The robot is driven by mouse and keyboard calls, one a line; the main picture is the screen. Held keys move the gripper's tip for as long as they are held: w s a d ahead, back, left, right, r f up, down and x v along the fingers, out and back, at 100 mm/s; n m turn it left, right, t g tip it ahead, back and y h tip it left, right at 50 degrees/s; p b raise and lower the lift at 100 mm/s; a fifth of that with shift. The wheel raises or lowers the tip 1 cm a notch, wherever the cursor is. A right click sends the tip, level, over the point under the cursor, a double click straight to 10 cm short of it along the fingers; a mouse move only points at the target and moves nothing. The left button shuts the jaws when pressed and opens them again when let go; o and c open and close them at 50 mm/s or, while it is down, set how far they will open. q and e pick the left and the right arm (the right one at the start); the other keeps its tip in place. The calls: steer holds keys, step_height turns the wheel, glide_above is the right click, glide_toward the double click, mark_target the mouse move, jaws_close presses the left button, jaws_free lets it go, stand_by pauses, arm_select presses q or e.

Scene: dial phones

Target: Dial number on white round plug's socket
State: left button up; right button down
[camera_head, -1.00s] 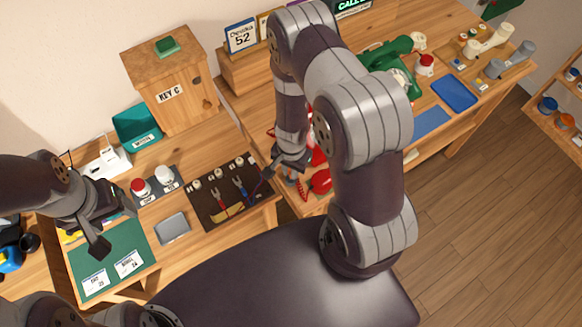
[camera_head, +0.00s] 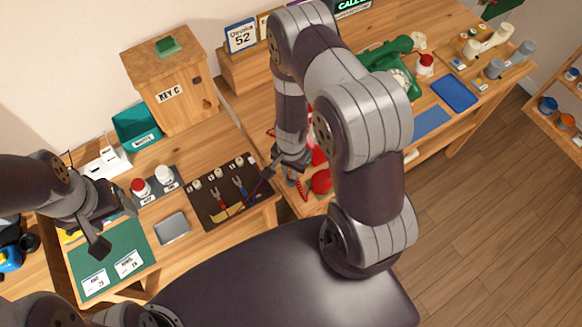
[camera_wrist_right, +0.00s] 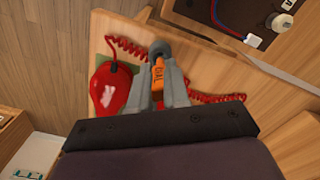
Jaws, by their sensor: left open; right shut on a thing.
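My right gripper (camera_head: 288,166) is low over the middle table beside the red phone (camera_head: 320,181). In the right wrist view its fingers (camera_wrist_right: 161,70) are shut on an orange tool (camera_wrist_right: 157,82) lettered "DIAL"; a grey rounded part shows at the tips. The red handset (camera_wrist_right: 110,88) is left of the fingers there, with a coiled red cord (camera_wrist_right: 215,98). The phone's dial is not clearly visible. The dark plug board (camera_head: 222,207) holds several pale round sockets and red and blue cords. One white round piece (camera_wrist_right: 283,21) shows in the wrist view. My left gripper (camera_head: 115,222) is open and empty over the green mat.
A "KEY C" box (camera_head: 170,92) and a teal bin (camera_head: 136,125) stand at the back. A "52" sign (camera_head: 241,36) is on a wooden rack. A green phone (camera_head: 390,62) is behind my right arm. A grey tray (camera_head: 173,228) lies left of the board.

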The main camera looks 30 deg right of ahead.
steer(key=shift+f+b, duration=1.2)
steer(key=shift+f, duration=0.1)
steer(key=c, duration=1)
jaws_free()
steer(key=shift+c, duration=0.2)
step_height(320, 180, up, 13)
steer(key=p, duration=0.6)
steer(key=shift+d, duration=0.1)
steer(key=shift+f, duration=0.1)
steer(key=shift+w, duration=0.1)
